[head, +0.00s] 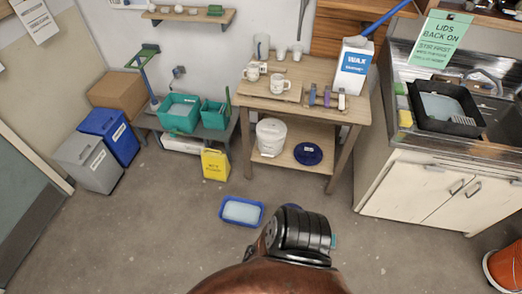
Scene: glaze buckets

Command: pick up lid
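A round dark blue lid (308,154) lies flat on the lower shelf of the wooden table. A white bucket (271,138) with a label stands to its left on the same shelf, apart from it. The bucket's top is shaded by the tabletop, and I cannot tell whether it is covered. Neither of my grippers shows in the head view. A black and copper-brown part of my own body fills the bottom middle.
The wooden table (318,78) holds mugs and small bottles. A blue tub (241,212) sits on the floor before it. A yellow sign (215,165) stands left. A sink cabinet (440,190) stands right, an orange bucket (505,268) lower right.

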